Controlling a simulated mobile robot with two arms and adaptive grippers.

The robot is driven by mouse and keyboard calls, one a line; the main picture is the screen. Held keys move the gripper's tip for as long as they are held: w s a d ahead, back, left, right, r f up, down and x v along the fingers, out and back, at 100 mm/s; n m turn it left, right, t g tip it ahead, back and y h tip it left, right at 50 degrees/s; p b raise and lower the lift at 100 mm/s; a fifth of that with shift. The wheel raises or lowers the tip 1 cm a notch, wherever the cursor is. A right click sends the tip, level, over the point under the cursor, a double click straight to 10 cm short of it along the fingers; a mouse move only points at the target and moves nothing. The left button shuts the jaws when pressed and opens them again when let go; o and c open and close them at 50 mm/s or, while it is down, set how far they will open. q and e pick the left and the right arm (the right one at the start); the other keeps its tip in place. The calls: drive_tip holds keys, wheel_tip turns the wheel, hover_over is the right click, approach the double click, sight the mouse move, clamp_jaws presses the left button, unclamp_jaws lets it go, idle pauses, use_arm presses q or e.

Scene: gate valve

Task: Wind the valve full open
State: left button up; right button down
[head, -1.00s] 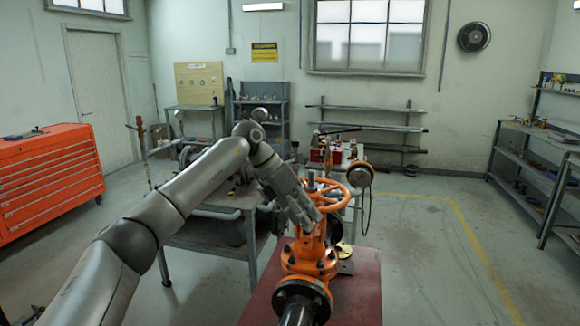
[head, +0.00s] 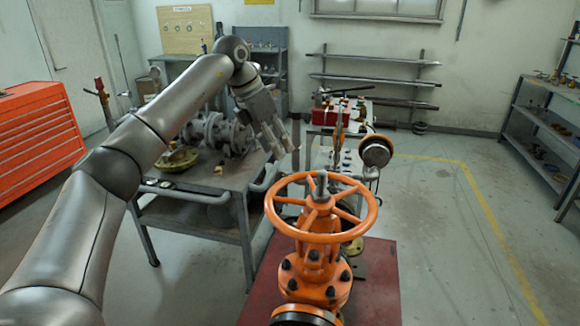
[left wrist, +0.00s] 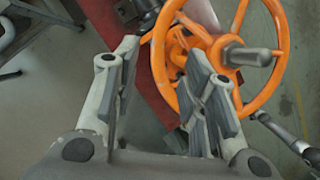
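The orange gate valve (head: 315,272) stands upright on a dark red base, with its spoked orange handwheel (head: 372,212) lying level on top. A grey stem (head: 321,184) rises through the wheel's hub. My left gripper (head: 281,143) is above and behind the wheel's left side, apart from it, with nothing between its fingers. In the left wrist view the fingers (left wrist: 160,95) are spread wide. The handwheel (left wrist: 283,50) lies beyond the right finger there, its left part partly hidden by that finger. My right gripper is in neither view.
A grey workbench (head: 225,172) with metal parts stands left of the valve. A red tool cabinet (head: 35,140) is at the far left. Shelves (head: 545,120) stand at the right. The floor right of the valve is clear.

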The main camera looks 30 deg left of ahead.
use_arm(q)
drive_tip(key=p+x, duration=0.2)
drive_tip(key=x, duration=0.6)
drive_tip(key=shift+d+f+p, duration=0.15)
drive_tip(key=shift+f+p, duration=0.1)
drive_tip(key=shift+p, duration=0.1)
drive_tip(key=shift+w+d+f, duration=0.15)
drive_tip(key=shift+w+f, duration=0.05)
drive_tip(key=shift+f, duration=0.4)
clamp_jaws()
